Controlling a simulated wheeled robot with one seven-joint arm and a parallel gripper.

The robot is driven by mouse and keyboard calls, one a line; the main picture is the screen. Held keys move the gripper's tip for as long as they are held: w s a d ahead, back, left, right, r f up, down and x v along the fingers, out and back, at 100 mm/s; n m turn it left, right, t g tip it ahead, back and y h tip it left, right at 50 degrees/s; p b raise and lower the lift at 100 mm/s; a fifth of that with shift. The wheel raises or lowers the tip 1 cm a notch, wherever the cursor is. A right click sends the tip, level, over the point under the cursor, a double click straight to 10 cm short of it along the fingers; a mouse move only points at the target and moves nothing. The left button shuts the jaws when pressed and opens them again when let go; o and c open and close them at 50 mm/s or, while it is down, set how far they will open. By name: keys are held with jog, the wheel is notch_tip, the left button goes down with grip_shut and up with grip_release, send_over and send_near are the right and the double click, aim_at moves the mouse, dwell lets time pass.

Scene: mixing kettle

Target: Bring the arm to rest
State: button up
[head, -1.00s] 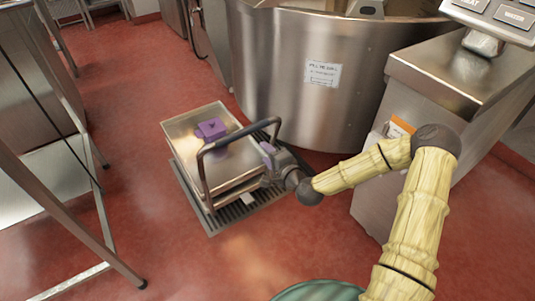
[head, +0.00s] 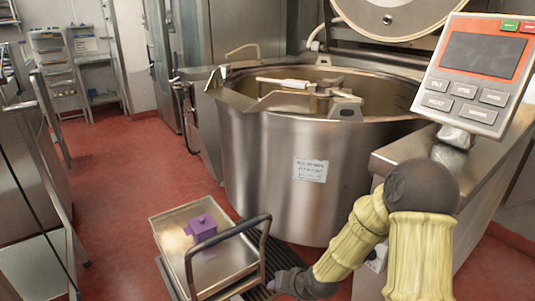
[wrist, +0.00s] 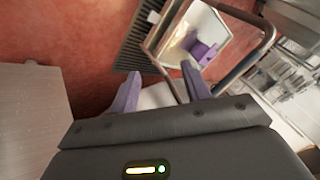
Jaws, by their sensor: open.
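My gripper (head: 279,281) is at the lower middle of the head view, just right of a low metal trolley. My arm reaches down to it from the right, with its elbow bent up high. In the wrist view, my gripper (wrist: 161,87) has its two purple fingers wide apart with nothing held between them. The trolley's tray (wrist: 168,38) and dark handle (wrist: 266,40) lie beyond the fingertips. I cannot tell whether a finger touches the trolley.
A control panel (head: 477,75) on a steel cabinet (head: 445,165) is at the right. Red floor (head: 130,175) is clear at the left.

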jog(key=s+d+r+n+g+h, duration=0.25)
jog(key=s+d+r+h, duration=0.25)
jog(key=s+d+r, duration=0.8)
jog(key=w+p+v, duration=0.3)
jog(key=p+v, duration=1)
jog(key=p, duration=0.1)
jog(key=w+a+r+p+v, duration=0.1)
jog(key=w+p+v, duration=0.2)
jog(key=p+v, duration=1.1)
jog(key=shift+r+m+p, duration=0.35)
jog(key=shift+r+p, duration=0.2)
jog(key=shift+p, duration=0.05)
jog(key=shift+a+g, duration=0.1)
jog(key=shift+g, duration=0.15)
